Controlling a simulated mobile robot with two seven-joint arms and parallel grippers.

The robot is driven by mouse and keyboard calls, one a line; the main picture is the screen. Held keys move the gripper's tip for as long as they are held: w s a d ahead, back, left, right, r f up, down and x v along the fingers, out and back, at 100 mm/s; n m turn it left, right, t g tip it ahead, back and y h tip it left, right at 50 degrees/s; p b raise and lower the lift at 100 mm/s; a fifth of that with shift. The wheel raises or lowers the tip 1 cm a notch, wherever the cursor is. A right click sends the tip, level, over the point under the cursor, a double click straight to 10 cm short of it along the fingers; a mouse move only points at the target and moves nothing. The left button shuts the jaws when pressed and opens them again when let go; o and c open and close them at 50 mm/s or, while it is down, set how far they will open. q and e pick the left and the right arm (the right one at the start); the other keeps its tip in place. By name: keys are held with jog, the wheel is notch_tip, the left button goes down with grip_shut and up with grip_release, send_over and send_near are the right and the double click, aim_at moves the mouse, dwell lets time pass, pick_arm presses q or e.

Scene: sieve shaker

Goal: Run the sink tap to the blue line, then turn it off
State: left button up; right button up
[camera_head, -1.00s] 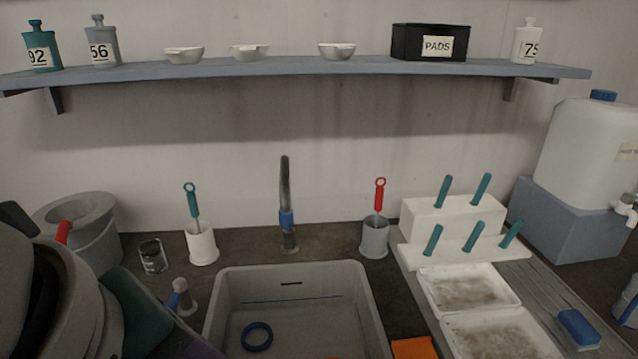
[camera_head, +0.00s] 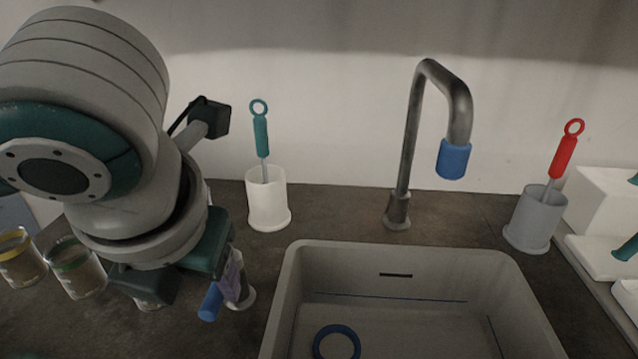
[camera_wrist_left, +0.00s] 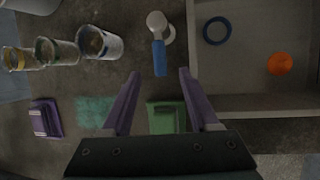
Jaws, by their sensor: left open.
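The grey tap spout (camera_head: 412,140) with a blue nozzle (camera_head: 453,160) curves over the back of the grey sink (camera_head: 275,318). I see no water leaving it. A thin blue line (camera_head: 345,296) runs along the sink's inner wall. The tap's blue lever (camera_head: 210,303) sits on a pale post left of the sink; it also shows in the left wrist view (camera_wrist_left: 159,58). My left gripper (camera_head: 229,292) is open at the lever. In the left wrist view, the lever's end lies between its purple fingertips (camera_wrist_left: 160,75), apart from both. My right gripper is out of view.
A blue ring (camera_head: 337,342) and an orange disc (camera_wrist_left: 280,64) lie in the sink. A white brush holder (camera_head: 267,200) and a grey one (camera_head: 535,220) stand behind it. Several jars (camera_wrist_left: 98,42) stand left of the lever. A green block (camera_wrist_left: 166,117) shows below the gripper.

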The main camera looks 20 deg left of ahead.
aim_at(212, 295)
pick_arm(q)
jog(key=b+x, duration=0.1)
jog(key=x, duration=0.4)
jog(key=shift+w+f, duration=0.1)
grip_shut()
dwell(0.4)
